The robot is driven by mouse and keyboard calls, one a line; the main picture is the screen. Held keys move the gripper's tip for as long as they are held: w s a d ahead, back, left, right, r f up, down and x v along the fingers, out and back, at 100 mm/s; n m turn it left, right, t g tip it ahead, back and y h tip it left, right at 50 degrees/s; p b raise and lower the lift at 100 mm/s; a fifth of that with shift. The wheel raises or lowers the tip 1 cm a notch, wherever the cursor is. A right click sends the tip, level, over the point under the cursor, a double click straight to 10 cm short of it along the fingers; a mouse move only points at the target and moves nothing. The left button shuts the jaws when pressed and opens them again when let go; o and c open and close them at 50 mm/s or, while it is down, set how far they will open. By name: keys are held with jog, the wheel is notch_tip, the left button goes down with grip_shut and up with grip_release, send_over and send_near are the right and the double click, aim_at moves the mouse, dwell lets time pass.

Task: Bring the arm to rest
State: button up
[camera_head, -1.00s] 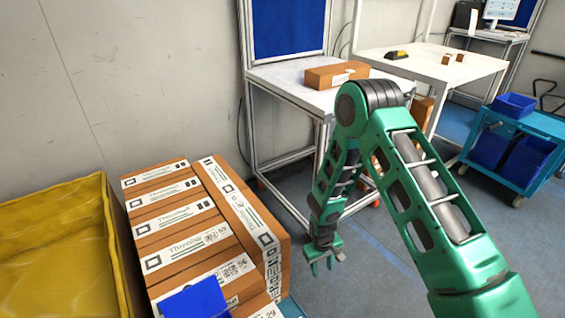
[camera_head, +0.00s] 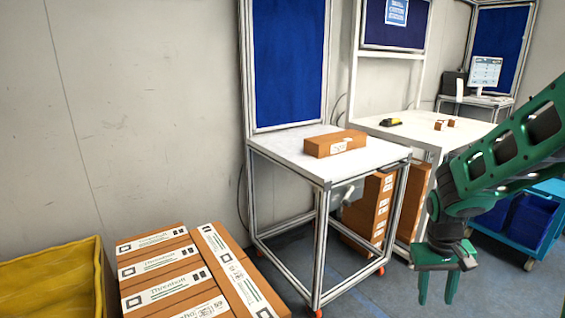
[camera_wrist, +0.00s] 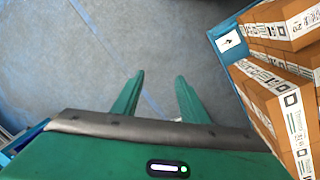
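My gripper (camera_head: 438,287) hangs at the lower right of the head view, fingers pointing down. It is green, with its two fingers apart. In the wrist view the fingers (camera_wrist: 158,95) are also spread, with only grey floor between and beyond them. It holds nothing. My green arm comes in from the right edge of the head view and bends down to the wrist.
A white table (camera_head: 283,152) bears one brown box (camera_head: 335,144). Stacked brown boxes (camera_head: 180,270) stand at lower left beside a yellow bin (camera_head: 50,285). A yellow-black scanner (camera_head: 391,122) lies on the rear table (camera_head: 408,131). A blue cart (camera_head: 545,190) stands at right.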

jog(key=s+d+r+m+y, duration=0.1)
jog(key=s+r, duration=0.4)
jog(key=s, duration=0.5)
jog(key=s+d+r+m, duration=0.2)
jog(key=s+r, duration=0.3)
jog(key=s, duration=0.6)
jog(key=shift+s+d+r+m+y, duration=0.2)
jog(key=shift+s+m+y, duration=0.15)
jog(key=shift+m, duration=0.45)
jog(key=shift+w, duration=0.1)
jog(key=shift+c, duration=1.1)
jog(key=shift+a, duration=0.1)
